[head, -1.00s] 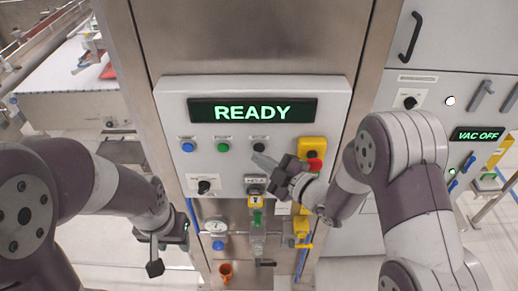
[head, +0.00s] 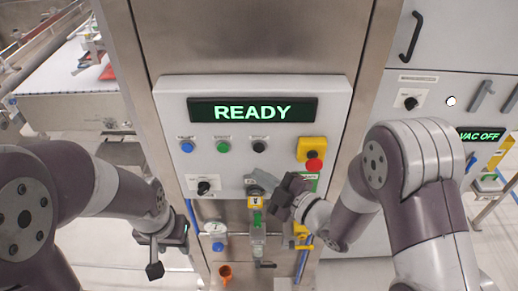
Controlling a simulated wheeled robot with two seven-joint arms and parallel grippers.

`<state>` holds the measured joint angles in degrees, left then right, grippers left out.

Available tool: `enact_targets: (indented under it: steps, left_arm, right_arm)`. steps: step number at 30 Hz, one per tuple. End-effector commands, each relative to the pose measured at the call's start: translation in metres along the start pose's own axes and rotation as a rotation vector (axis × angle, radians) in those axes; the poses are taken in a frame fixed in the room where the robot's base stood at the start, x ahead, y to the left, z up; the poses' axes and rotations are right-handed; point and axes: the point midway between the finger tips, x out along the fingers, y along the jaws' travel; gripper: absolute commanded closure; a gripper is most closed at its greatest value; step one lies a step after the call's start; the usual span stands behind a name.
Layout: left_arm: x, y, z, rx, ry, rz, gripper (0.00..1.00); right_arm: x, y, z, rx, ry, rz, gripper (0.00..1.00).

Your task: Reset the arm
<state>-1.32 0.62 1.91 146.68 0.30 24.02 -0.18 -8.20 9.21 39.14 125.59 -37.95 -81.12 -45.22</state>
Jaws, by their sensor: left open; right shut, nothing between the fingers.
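The control panel (head: 170,115) faces me with a display (head: 252,110) reading READY in green. Below it are a blue button (head: 187,146), a green button (head: 223,146), a black button (head: 259,146) and a red emergency stop (head: 314,164) on a yellow housing. A black selector knob (head: 204,187) is at the lower left. My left gripper (head: 154,257) is open and empty, left of the column and below the panel.
Below the panel are a round gauge (head: 215,228), a valve (head: 258,236), a yellow valve (head: 303,235) and an orange cup (head: 225,271). A grey cabinet at the right has a VAC OFF display (head: 481,135). A white conveyor (head: 60,78) stands at the left.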

Motion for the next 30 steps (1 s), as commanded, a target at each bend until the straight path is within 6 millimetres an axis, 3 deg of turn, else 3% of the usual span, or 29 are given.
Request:
enact_targets:
  steps: [20, 23, 26, 28, 30]
  left_arm:
    - [0.0, 0.0, 0.0, 0.0, 0.0, 0.0, 0.57]
    - [0.0, 0.0, 0.0, 0.0, 0.0, 0.0, 0.57]
    - [0.001, 0.0, 0.0, 0.0, 0.0, 0.0, 0.57]
    - [0.011, 0.0, 0.001, 0.0, 0.0, 0.0, 0.57]
    - [0.022, 0.0, 0.003, 0.0, 0.0, 0.0, 0.57]
  right_arm:
    - [0.0, 0.0, 0.001, 0.016, -0.002, -0.001, 1.0]
    - [-0.003, -0.02, 0.026, 0.119, -0.135, -0.087, 1.0]
    - [-0.03, -0.049, 0.079, 0.324, -0.475, -0.199, 1.0]
    - [-0.067, -0.065, 0.115, 0.506, -0.774, -0.225, 1.0]
    - [-0.113, -0.079, 0.135, 0.704, -1.06, -0.207, 1.0]
